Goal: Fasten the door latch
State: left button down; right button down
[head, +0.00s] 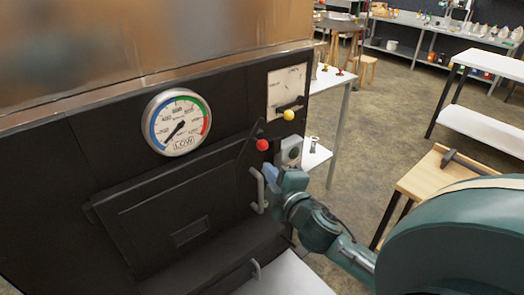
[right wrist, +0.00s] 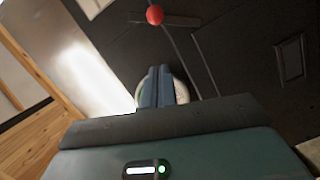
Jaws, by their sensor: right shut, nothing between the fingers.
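The black firebox door (head: 165,215) fills the lower left of the head view, with a small framed panel on it. It looks roughly flush with the black front; I cannot tell if it is fully shut. A red ball knob (head: 262,145), apparently the latch handle, is at the door's upper right corner. The same red knob (right wrist: 155,15) shows on a dark bar at the top of the right wrist view. My right gripper (head: 271,176) is shut and empty, just below the knob and beside a grey bent handle (head: 258,190). My left gripper is out of view.
A round gauge (head: 178,122) reading LOW sits above the door. A yellow knob (head: 289,115) and a grey box (head: 290,152) are close to my right gripper. A wooden table (head: 430,180) with a hammer stands at the right, with open floor between.

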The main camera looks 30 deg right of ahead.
jog(key=w+d+f, duration=0.1)
jog(key=w+d, duration=0.3)
jog(key=w, duration=0.5)
jog(key=shift+w+f+p, duration=0.35)
jog(key=shift+d, duration=0.1)
jog(key=shift+w, duration=0.15)
